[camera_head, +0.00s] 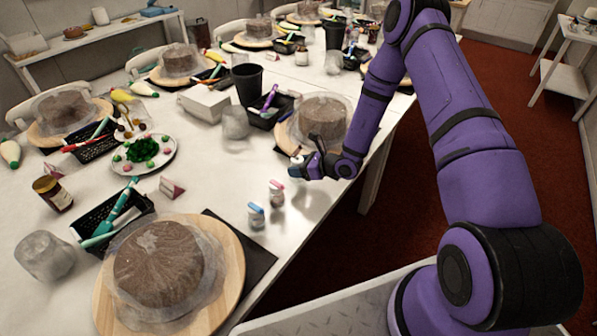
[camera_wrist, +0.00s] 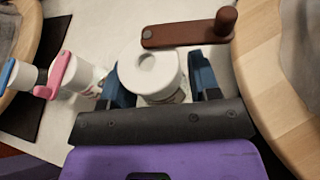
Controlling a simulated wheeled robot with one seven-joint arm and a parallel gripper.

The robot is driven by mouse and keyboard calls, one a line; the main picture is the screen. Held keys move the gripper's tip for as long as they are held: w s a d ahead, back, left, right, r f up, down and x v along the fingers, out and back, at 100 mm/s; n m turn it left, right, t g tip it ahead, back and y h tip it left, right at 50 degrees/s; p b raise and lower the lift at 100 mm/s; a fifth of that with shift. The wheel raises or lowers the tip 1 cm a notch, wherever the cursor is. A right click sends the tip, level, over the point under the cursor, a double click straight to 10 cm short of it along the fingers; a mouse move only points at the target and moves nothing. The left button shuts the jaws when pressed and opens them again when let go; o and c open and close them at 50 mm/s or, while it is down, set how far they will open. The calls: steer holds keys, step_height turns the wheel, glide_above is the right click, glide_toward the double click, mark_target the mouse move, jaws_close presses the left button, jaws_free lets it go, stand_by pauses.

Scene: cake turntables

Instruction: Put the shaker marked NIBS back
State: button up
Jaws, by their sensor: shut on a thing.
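My gripper (camera_head: 302,166) is at the right edge of the long white table. In the wrist view its two blue fingers (camera_wrist: 162,82) are shut on a white-lidded shaker (camera_wrist: 156,72), one on each side. The lid has a round recess, and the label is too hidden to read. I cannot tell whether its base touches the table. A pink-capped shaker (camera_head: 276,192) and a blue-capped shaker (camera_head: 256,215) stand upright to the front left of the gripper. They also show in the wrist view, pink (camera_wrist: 75,75) and blue (camera_wrist: 22,76), left of the held shaker.
A brown bar with an upright knob (camera_wrist: 190,33) lies just beyond the held shaker. A wrapped cake on a wooden turntable (camera_head: 105,295) is at the front, and another wrapped cake (camera_head: 323,117) is behind my gripper. A black tray (camera_head: 263,117) with pens is behind left.

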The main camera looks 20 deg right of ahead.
steer(key=shift+f, duration=1.1)
steer(key=shift+f, duration=0.1)
steer(key=o, duration=1)
steer(key=shift+o, duration=0.2)
